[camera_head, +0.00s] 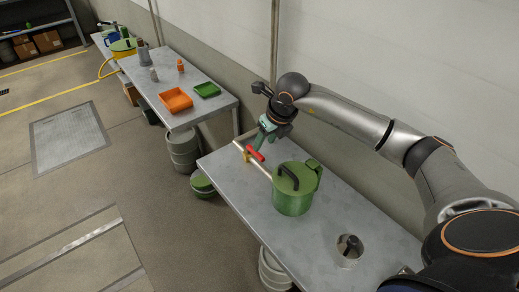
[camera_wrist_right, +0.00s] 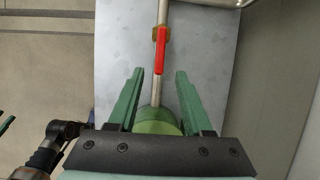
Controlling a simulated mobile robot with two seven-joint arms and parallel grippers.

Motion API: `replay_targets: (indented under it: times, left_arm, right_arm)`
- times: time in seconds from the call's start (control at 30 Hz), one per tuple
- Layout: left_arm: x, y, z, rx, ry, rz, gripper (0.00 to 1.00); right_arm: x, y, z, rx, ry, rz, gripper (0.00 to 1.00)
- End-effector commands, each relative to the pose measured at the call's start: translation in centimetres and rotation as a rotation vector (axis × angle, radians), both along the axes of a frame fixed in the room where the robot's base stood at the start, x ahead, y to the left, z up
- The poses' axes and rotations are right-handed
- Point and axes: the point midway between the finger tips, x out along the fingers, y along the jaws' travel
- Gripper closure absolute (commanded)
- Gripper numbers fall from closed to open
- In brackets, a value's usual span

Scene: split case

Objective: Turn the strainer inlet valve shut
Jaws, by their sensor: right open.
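The strainer is a green pot (camera_head: 292,198) with a black handle on its lid, standing on the near grey table. A pipe (camera_head: 239,146) runs into it, carrying the inlet valve with a red lever (camera_head: 255,153) on a brass body. In the right wrist view the red lever (camera_wrist_right: 160,52) lies along the pipe, and the strainer (camera_wrist_right: 158,122) is partly hidden by my gripper. My right gripper (camera_head: 266,138) is open and empty close to the lever; its fingers (camera_wrist_right: 160,73) straddle the pipe line in the wrist view. Part of my left gripper (camera_wrist_right: 6,124) shows at the wrist view's left edge, cut off.
A metal cup (camera_head: 349,250) with a black-handled item stands at the table's near end. A farther table holds an orange tray (camera_head: 175,100), a green tray (camera_head: 207,90) and bottles. The wall (camera_head: 400,70) runs close behind the tables. Bare tabletop (camera_head: 232,182) lies left of the strainer.

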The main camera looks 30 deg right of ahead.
Motion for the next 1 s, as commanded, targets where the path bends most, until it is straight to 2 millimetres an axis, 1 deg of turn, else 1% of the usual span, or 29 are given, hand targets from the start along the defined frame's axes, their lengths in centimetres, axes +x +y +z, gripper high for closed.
replay_targets:
  times: [0.03,0.1,0.3,0.47,0.73,1.0]
  left_arm:
    - [0.0,0.0,0.1,0.0,0.0,0.0,0.5]
    - [0.0,0.0,0.2,0.0,-0.001,0.0,0.5]
    - [0.0,0.0,0.3,0.0,-0.001,0.0,0.5]
    - [0.0,0.0,0.3,0.0,-0.002,0.0,0.5]
    - [0.1,0.0,0.3,0.0,-0.002,-0.001,0.5]
    - [0.1,0.0,0.3,0.0,-0.002,-0.001,0.5]
  right_arm:
    - [0.3,0.1,-1.1,0.002,0.005,0.0,0.5]
    - [0.9,0.2,-2.3,0.002,0.004,0.0,0.5]
    - [1.9,0.3,-4.9,0.003,0.002,0.001,0.5]
    - [2.3,0.2,-5.7,0.0,0.002,0.001,0.5]
    - [2.3,0.2,-5.8,0.001,0.0,0.001,0.5]
    - [2.3,0.2,-5.7,0.001,0.0,0.001,0.8]
